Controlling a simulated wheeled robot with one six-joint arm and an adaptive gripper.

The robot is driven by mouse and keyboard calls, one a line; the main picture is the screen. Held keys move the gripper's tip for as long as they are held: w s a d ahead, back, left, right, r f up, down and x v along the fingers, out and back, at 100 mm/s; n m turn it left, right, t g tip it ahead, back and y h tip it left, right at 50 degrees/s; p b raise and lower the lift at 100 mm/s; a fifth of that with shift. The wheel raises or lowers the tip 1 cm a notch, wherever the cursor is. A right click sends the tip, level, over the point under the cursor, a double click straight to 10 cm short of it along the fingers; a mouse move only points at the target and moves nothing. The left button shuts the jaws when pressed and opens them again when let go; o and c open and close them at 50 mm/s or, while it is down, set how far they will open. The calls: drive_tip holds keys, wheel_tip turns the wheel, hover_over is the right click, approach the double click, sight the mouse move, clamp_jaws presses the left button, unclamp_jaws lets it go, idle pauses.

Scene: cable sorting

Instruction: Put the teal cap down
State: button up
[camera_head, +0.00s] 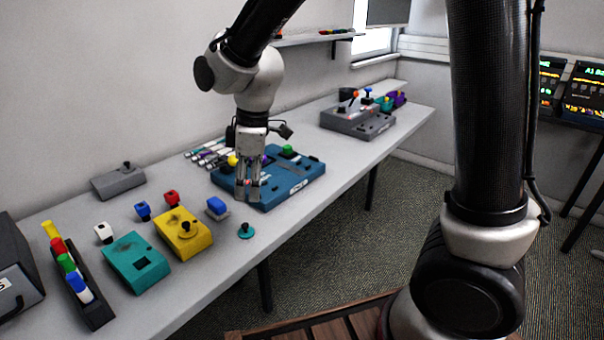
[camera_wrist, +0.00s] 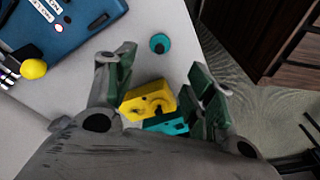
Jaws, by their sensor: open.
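The teal cap (camera_head: 245,230) is a small round piece with a dark centre, resting on the grey table near its front edge. In the wrist view the teal cap (camera_wrist: 159,43) lies on the pale tabletop, beyond the fingertips and apart from them. My gripper (camera_head: 247,195) is above the table, behind the cap, in front of the left part of the blue box. In the wrist view my gripper (camera_wrist: 163,70) has its fingers spread with nothing held between them.
The blue box (camera_head: 297,177) stands behind my gripper. A yellow box (camera_head: 198,237), a teal box (camera_head: 127,272) and a blue-and-white block (camera_head: 217,207) are to the left of the cap. A dark rack (camera_head: 97,314) holds several coloured pieces. The table's front strip right of the cap is clear.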

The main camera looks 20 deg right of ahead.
drive_tip(key=s+d+r+m+t, duration=0.15)
drive_tip(key=d+r+m, duration=0.3)
drive_tip(key=d, duration=0.45)
drive_tip(key=s+d+r+m+t, duration=0.1)
drive_tip(key=s+d+r+m, duration=0.3)
drive_tip(key=d, duration=0.6)
drive_tip(key=s+d+r+m+t+h, duration=0.1)
drive_tip(key=s+d+r+m, duration=0.2)
drive_tip(key=s+d+m, duration=0.4)
drive_tip(key=s+d, duration=0.3)
drive_tip(key=d, duration=0.1)
drive_tip(key=shift+s+d+r+h, duration=0.15)
drive_tip(key=shift+s+d+h, duration=0.2)
drive_tip(key=shift+d+h, duration=0.05)
